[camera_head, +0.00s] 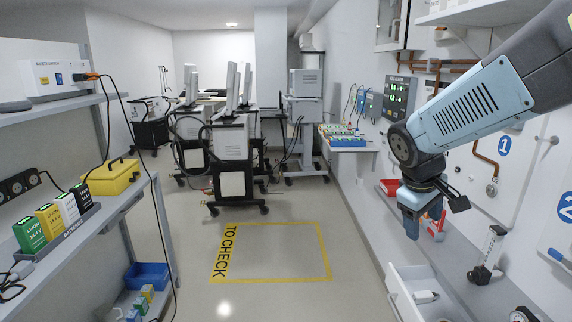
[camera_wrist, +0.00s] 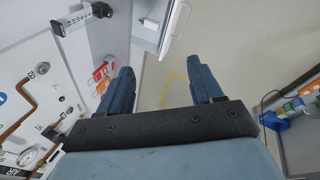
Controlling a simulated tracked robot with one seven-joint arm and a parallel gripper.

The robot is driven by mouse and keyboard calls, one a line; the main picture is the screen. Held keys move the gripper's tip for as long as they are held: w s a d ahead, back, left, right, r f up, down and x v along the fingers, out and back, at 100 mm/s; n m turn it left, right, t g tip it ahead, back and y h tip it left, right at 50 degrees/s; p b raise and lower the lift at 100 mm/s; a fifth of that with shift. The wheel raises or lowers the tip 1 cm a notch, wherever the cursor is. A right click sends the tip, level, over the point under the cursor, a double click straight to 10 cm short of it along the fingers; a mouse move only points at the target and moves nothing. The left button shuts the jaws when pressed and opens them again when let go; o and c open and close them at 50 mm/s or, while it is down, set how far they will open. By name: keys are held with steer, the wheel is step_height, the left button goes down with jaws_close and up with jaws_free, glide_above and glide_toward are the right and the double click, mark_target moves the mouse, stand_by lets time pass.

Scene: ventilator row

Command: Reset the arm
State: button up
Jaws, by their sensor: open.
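My arm reaches in from the right edge in the head view, bent downward at its wrist. My gripper (camera_head: 424,215) hangs above the right-hand counter, with its fingers pointing down. In the wrist view my gripper (camera_wrist: 160,85) shows two blue fingers set wide apart. Nothing is between them, and the floor and counter edge show beyond. The gripper is open and empty, apart from the things around it.
An open white drawer (camera_head: 398,290) juts from the right counter below my gripper. A flowmeter-like device (camera_head: 488,255) stands on that counter. Left shelves hold batteries (camera_head: 50,222) and a yellow case (camera_head: 110,177). Ventilator carts (camera_head: 232,165) stand behind the clear floor marked TO CHECK (camera_head: 270,252).

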steer(key=s+a+r+m+t+y, duration=0.3)
steer(key=s+a+r+m, duration=0.2)
steer(key=s, duration=0.5)
steer(key=shift+s+a+r+m+y, duration=0.2)
steer(key=shift+a+r+m+y, duration=0.15)
steer(key=shift+r, duration=0.3)
